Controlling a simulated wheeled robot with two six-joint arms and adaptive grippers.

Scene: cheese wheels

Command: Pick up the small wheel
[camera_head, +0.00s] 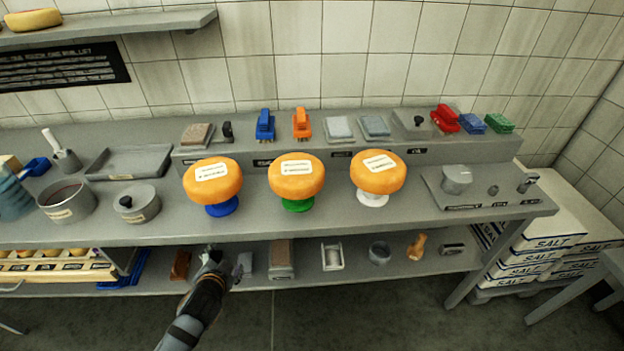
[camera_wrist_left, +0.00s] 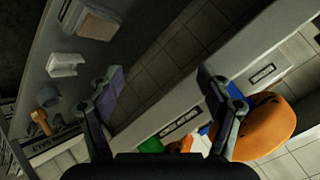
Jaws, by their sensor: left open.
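Three similar orange cheese wheels with white labels sit on small stands on the counter (camera_head: 330,220). The left wheel (camera_head: 213,189) is on a blue stand (camera_head: 222,209), the middle wheel (camera_head: 297,188) on a green stand (camera_head: 297,205), the right wheel (camera_head: 378,184) on a white stand (camera_head: 372,198). I cannot tell which is smallest. My left gripper (camera_head: 222,262) is open and empty, low before the counter's front, below the left wheel. In the left wrist view the open fingers (camera_wrist_left: 165,82) face the counter front, with an orange wheel (camera_wrist_left: 268,130) at the right. My right gripper is not in view.
The lower shelf (camera_head: 310,272) holds a roller-like white item (camera_head: 332,257), a cup (camera_head: 380,252) and other tools.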

